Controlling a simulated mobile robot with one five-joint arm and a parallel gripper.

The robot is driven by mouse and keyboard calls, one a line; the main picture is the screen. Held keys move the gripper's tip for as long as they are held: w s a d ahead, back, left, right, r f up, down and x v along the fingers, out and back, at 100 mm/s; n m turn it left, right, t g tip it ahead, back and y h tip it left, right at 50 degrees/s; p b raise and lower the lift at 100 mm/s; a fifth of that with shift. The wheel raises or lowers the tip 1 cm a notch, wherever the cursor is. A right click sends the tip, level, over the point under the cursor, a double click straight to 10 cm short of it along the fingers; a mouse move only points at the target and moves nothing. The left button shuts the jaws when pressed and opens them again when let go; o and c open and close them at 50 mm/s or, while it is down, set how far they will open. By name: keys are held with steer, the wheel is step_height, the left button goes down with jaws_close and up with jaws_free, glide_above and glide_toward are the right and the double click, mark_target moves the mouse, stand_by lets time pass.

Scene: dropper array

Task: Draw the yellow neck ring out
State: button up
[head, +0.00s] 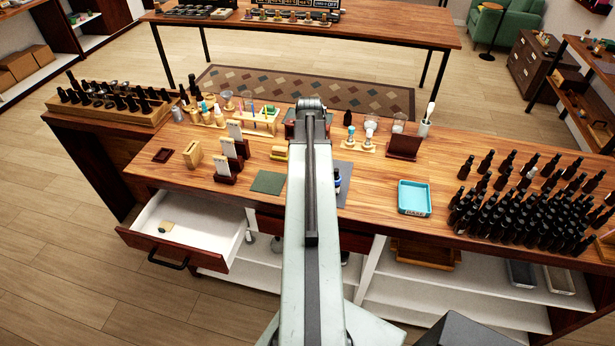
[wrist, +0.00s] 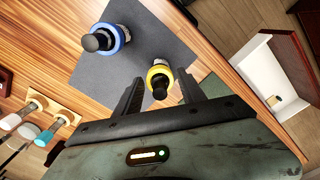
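A dark bottle with a black cap and a yellow neck ring (wrist: 160,74) stands on a grey mat (wrist: 168,32) in the wrist view. My gripper (wrist: 158,79) is open, with one finger on each side of this bottle and a gap showing on both sides. A second black-capped bottle with a blue neck ring (wrist: 107,39) stands on the same mat to the left. In the head view the blue-ringed bottle (head: 337,184) shows just right of my arm. My arm hides the yellow-ringed bottle and my gripper there.
A turquoise tray (head: 414,198) lies right of my arm, with many dark bottles (head: 520,215) beyond it. Wooden racks and holders (head: 228,160) stand on the left. An open white drawer (head: 190,222) juts out at the front left. A green mat (head: 268,182) lies left of my arm.

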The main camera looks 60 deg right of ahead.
jaws_close()
steer(key=shift+r+p, duration=0.65)
steer(key=shift+r+p, duration=4.15)
